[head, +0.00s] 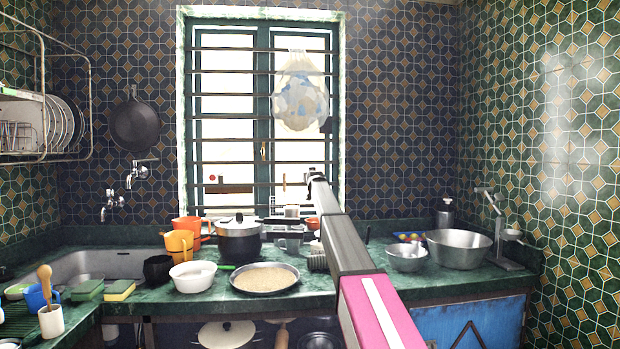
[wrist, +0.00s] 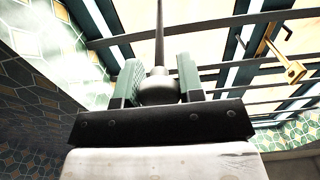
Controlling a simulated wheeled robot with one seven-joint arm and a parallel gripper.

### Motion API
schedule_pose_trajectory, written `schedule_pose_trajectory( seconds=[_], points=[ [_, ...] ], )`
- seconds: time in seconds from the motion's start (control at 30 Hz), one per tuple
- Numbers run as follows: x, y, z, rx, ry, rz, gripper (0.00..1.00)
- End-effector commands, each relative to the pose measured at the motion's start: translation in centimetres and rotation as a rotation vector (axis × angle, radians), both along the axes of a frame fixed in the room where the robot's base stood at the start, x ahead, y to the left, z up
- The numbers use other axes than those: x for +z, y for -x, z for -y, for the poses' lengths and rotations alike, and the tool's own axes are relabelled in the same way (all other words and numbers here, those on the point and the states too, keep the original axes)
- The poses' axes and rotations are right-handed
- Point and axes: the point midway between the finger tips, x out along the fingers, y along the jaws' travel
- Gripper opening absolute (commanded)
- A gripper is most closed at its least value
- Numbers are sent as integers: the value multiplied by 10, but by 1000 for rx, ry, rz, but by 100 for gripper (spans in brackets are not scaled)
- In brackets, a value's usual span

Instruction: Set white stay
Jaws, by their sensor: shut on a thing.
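In the wrist view, the two fingers of my gripper (wrist: 157,84) stand either side of a rounded grey piece (wrist: 158,90) and are shut on it. A thin dark rod (wrist: 158,35) runs up from it. I cannot tell for certain whether this is the white stay. In the head view, my gripper (head: 312,178) is small at the far end of my arm, at the lower right part of the window (head: 262,115). What it holds is too small to make out there. A brass handle (wrist: 286,62) shows at the right of the wrist view.
Horizontal bars (head: 228,119) cross the window close to my gripper. A dark pot (head: 239,242), a round pan (head: 265,278) and orange mugs (head: 180,244) stand on the counter left of my arm. Metal bowls (head: 458,248) stand to its right. A bag (head: 300,95) hangs above.

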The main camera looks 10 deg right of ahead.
Motion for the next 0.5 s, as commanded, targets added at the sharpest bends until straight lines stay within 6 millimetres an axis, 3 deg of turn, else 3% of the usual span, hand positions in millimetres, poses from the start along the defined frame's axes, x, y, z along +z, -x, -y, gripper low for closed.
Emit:
schedule_pose_trajectory(
  seconds=[0.07,0.1,0.13,0.5],
  points=[
    [-1,4,0,0,0,-2,0],
    [-1,4,0,0,0,-2,45],
    [-1,4,0,0,0,-2,55],
    [-1,5,0,0,0,-1,56]
  ],
)
